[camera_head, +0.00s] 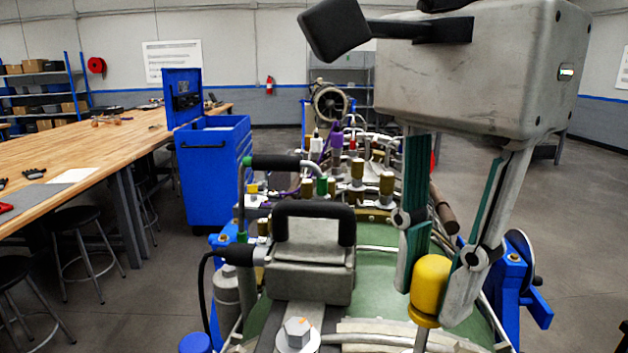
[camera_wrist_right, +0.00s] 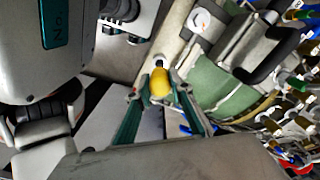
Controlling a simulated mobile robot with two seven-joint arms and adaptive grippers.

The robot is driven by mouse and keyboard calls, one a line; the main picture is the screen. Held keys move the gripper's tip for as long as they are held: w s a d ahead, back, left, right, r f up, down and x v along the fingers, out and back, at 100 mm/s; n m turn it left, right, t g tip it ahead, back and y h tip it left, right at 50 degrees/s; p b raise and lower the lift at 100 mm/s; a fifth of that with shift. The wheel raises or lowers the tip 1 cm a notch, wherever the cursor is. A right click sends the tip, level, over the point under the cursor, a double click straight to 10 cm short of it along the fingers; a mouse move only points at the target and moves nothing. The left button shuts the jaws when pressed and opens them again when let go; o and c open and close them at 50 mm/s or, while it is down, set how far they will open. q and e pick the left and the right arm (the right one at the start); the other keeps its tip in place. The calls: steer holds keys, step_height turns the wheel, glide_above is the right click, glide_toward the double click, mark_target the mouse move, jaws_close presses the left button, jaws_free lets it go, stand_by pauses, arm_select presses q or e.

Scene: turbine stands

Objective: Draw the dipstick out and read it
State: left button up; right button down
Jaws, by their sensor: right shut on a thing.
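The dipstick has a rounded yellow handle (camera_head: 430,284), which stands nearly upright at the lower right of the head view. A short piece of thin metal stem (camera_head: 421,338) shows below it and leaves the bottom of the picture, so its lower end and any reading are hidden. My right gripper (camera_head: 436,277) comes down from above with its fingers shut on both sides of the yellow handle. In the right wrist view the yellow handle (camera_wrist_right: 162,84) sits between the fingertips (camera_wrist_right: 160,90). My left gripper is not in view.
The turbine casing (camera_head: 385,280) lies below, crowded with pipes and fittings. A grey box with a black handle (camera_head: 310,265) stands left of the dipstick. A blue tool cabinet (camera_head: 212,170) and a wooden bench (camera_head: 110,150) are farther left. Floor at right is largely open.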

step_height(320, 180, up, 17)
steer(key=shift+r, duration=0.15)
stand_by(2.5)
stand_by(0.7)
steer(key=c, duration=2.4)
jaws_free()
jaws_close()
